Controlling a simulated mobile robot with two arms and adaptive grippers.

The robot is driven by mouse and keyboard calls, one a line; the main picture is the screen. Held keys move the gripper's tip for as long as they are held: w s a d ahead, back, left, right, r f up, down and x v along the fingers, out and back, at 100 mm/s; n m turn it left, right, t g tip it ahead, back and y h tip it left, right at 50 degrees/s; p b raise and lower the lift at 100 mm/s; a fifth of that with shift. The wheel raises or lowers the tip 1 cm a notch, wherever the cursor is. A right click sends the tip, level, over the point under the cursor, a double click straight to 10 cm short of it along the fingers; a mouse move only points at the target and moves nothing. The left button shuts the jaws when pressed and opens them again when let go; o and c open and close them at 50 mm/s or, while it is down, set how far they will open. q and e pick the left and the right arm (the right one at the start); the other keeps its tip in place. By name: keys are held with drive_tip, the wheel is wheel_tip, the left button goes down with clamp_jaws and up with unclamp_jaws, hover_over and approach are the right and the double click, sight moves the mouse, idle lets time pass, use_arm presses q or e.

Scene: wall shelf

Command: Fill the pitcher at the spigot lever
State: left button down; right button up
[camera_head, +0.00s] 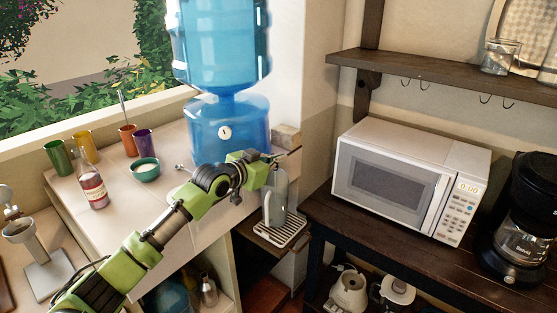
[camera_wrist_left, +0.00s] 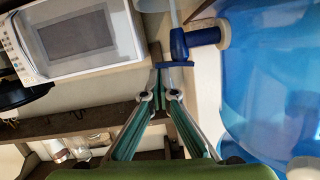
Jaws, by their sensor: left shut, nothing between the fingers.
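The blue water jug dispenser (camera_head: 228,130) stands on the tiled counter by the window. Its spigot (camera_wrist_left: 205,38) shows in the left wrist view with a blue lever (camera_wrist_left: 179,46). The grey pitcher (camera_head: 277,195) stands upright on the slatted drip tray (camera_head: 290,234), partly behind my left gripper. My left gripper (camera_head: 288,154) is above the pitcher, beside the dispenser. In the left wrist view its fingertips (camera_wrist_left: 161,72) meet, empty, right at the blue lever; I cannot tell whether they touch it. The water level inside the pitcher is hidden. My right gripper is not in view.
A white microwave (camera_head: 412,180) and a black coffee maker (camera_head: 522,220) stand on the dark table at right. A wooden shelf (camera_head: 440,78) with hooks hangs above. Several coloured cups, a bottle (camera_head: 93,188) and a green bowl (camera_head: 146,170) stand on the counter at left.

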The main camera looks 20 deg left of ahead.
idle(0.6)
use_arm(q)
wheel_tip(320, 180, up, 5)
drive_tip(key=p, duration=0.5)
drive_tip(key=f+b+v, duration=0.1)
drive_tip(key=b+v, duration=0.3)
drive_tip(key=v, duration=0.5)
drive_tip(key=shift+s, duration=0.55)
drive_tip(key=shift+d, duration=0.15)
